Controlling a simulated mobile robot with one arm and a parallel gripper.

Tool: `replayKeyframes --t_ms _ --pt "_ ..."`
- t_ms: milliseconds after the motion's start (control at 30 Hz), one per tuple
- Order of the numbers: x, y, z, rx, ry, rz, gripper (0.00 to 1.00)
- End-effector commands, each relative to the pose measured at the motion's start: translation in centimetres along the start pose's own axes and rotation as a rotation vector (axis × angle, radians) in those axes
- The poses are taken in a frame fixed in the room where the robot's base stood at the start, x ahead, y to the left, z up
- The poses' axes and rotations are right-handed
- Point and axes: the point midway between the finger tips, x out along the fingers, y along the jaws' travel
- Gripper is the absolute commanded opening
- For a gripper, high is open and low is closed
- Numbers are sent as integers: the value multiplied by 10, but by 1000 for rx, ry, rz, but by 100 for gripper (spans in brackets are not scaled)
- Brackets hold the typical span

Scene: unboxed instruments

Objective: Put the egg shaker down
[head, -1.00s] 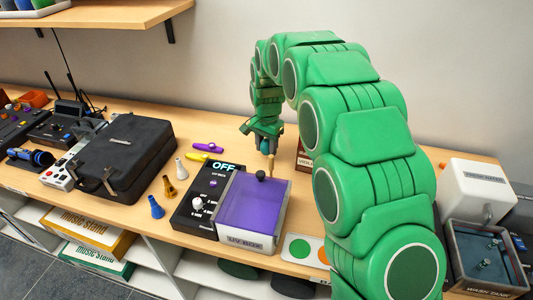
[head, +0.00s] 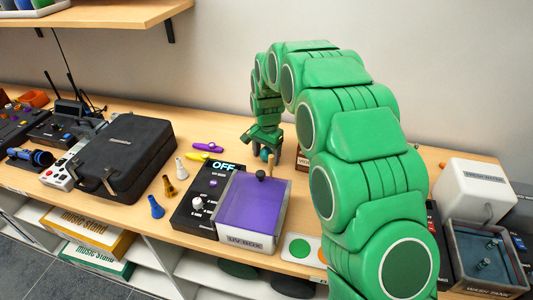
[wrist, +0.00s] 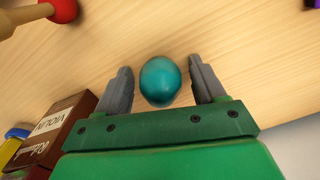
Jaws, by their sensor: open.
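The egg shaker (wrist: 160,80) is a smooth teal egg, seen in the wrist view between the two grey fingers of my gripper (wrist: 160,84). The fingers are open, with a visible gap on each side of the egg. The wooden tabletop shows behind the egg, and it appears to rest there. In the head view the egg (head: 265,154) is small and partly hidden under my gripper (head: 264,150), behind the UV box (head: 250,210).
A brown violin rosin box (wrist: 62,125) stands close by at left in the wrist view. A red-ended wooden stick (wrist: 62,9) lies at upper left. Kazoos (head: 209,147), a black case (head: 120,155) and a wash tank (head: 485,255) occupy the table. Bare wood lies behind the gripper.

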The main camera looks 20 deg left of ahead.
Motion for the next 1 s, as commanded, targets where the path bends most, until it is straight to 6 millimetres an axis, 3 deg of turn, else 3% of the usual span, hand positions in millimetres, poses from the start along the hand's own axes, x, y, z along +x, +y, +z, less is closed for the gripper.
replayKeyframes --t_ms 267,700,1000 --pt "-9 0 0 0 1 -1 69" --pt "-86 -1 -1 0 5 -4 69" --pt "-118 0 0 0 1 -1 69"
